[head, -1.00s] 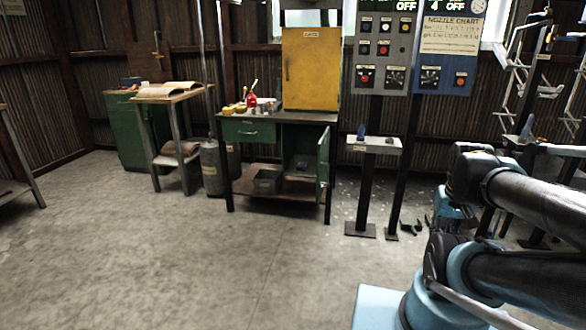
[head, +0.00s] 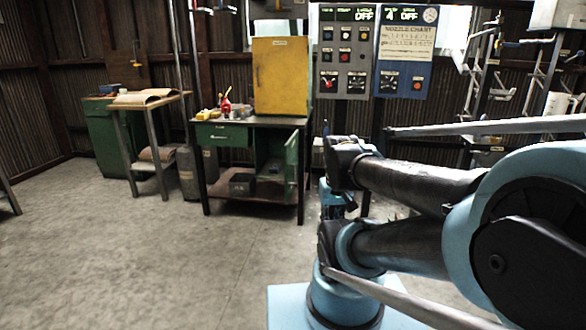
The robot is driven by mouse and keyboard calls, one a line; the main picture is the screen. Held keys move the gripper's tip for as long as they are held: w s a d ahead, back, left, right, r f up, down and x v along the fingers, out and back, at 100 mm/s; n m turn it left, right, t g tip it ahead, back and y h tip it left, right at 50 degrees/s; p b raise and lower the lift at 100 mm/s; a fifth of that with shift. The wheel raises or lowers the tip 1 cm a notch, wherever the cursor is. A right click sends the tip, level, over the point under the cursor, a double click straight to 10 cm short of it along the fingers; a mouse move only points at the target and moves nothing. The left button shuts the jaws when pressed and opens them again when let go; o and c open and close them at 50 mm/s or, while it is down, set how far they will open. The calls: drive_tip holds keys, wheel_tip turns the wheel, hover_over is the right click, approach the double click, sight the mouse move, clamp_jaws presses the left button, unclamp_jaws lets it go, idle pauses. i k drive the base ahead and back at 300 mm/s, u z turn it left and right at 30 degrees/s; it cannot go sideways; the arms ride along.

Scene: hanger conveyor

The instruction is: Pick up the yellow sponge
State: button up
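Small yellow items (head: 208,114) lie on the left part of the workbench top (head: 235,121), beside a red bottle (head: 225,105). One may be the yellow sponge, but they are too small to tell apart. My arm is folded in the right half of the head view, well to the right of the bench and nearer the camera. Its wrist bends down behind the lower arm link. The fingers of my gripper are hidden there, so I cannot see their state or anything in them.
A yellow cabinet (head: 281,76) stands on the bench, whose green door (head: 292,162) hangs open. A gas cylinder (head: 187,172) and a wooden table (head: 150,103) stand to its left. Control panels (head: 345,55) and hanging racks (head: 490,70) are behind my arm. Floor (head: 120,255) before the bench is clear.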

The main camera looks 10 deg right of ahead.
sight(215, 115)
drive_tip(key=u, duration=0.1)
drive_tip(key=i, duration=1)
drive_tip(key=z, duration=0.1)
